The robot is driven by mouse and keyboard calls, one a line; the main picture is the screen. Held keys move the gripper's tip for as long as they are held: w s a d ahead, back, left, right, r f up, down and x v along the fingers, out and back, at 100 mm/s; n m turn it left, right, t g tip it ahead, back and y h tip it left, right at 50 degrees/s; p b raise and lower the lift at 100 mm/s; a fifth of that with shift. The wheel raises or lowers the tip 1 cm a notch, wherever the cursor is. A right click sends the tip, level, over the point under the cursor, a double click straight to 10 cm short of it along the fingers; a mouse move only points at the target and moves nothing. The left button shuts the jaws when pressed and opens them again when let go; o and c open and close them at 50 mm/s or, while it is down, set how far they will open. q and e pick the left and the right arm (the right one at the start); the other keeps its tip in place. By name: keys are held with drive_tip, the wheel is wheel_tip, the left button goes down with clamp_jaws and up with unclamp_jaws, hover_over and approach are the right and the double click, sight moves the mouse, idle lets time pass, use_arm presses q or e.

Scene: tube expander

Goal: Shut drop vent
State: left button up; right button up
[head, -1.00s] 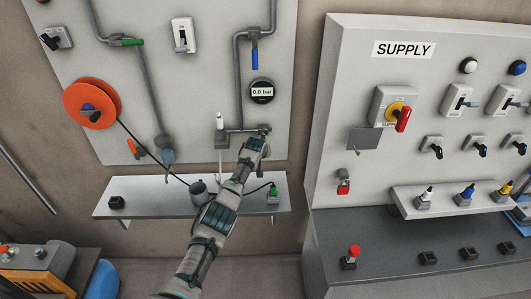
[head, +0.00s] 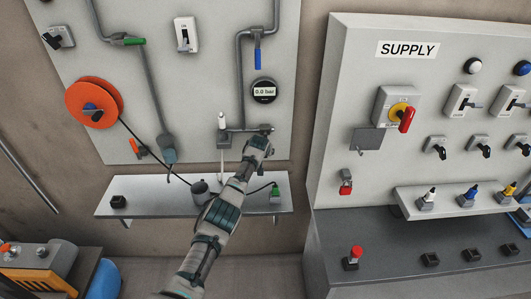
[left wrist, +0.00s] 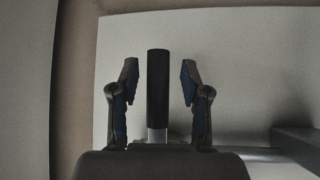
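My left arm reaches up to the lower end of the pipework on the left panel. In the left wrist view my left gripper (left wrist: 158,85) is open, with a finger on each side of a dark upright handle (left wrist: 158,88). Gaps show between the handle and both fingers. The handle has a pale base, and a grey pipe (left wrist: 260,154) runs off to its right. In the head view the left gripper (head: 264,131) is at the right end of the short lower pipe (head: 235,131), and the hand hides most of the handle there. My right gripper is not in view.
A gauge reading 0.0 bar (head: 264,91) and a blue-handled valve (head: 257,58) are above the hand. A shelf (head: 150,204) with a grey cup (head: 200,192) lies below. An orange reel (head: 94,102) is at left, and the SUPPLY panel (head: 340,110) at right.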

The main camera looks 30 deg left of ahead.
use_arm(q)
drive_tip(key=shift+f, duration=0.1)
drive_tip(key=shift+s, duration=0.15)
drive_tip(key=v, duration=1.1)
drive_tip(key=shift+s+r, duration=0.15)
drive_tip(key=shift+r, duration=0.15)
drive_tip(key=shift+d+f, duration=0.1)
drive_tip(key=shift+d, duration=0.05)
